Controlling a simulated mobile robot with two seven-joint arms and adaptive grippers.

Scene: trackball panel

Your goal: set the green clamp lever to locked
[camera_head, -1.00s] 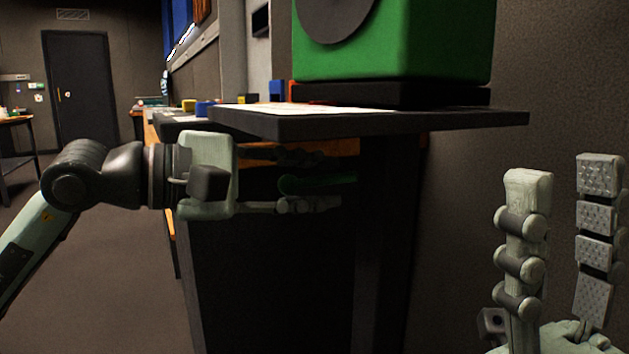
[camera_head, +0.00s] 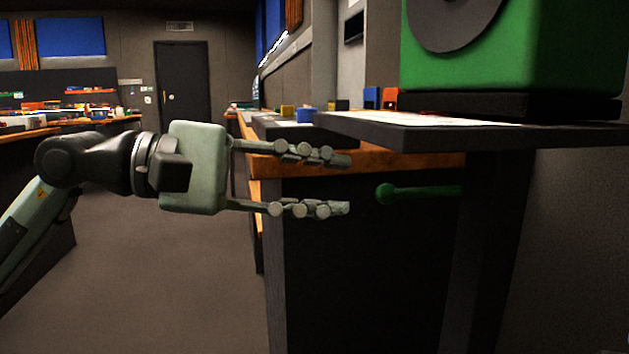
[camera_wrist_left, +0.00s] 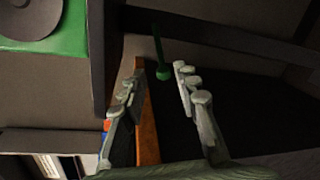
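The green clamp lever (camera_head: 418,190) sticks out under the edge of a dark panel shelf, roughly level, with its round knob toward the left. My left gripper (camera_head: 346,184) is open and empty, its two fingers pointing right toward the knob, with a visible gap between fingertips and knob. In the left wrist view the lever (camera_wrist_left: 160,58) shows beyond the fingers, its knob between the fingertips of my left gripper (camera_wrist_left: 155,80) in the picture. The lever's mount is hidden or too dark to see. My right gripper is in neither current view.
The dark shelf (camera_head: 450,133) overhangs the lever and carries a green box (camera_head: 540,60) with a grey disc. A bench with an orange-brown edge (camera_head: 390,160) and dark front lies behind the fingers. Open floor (camera_head: 170,270) is at the left.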

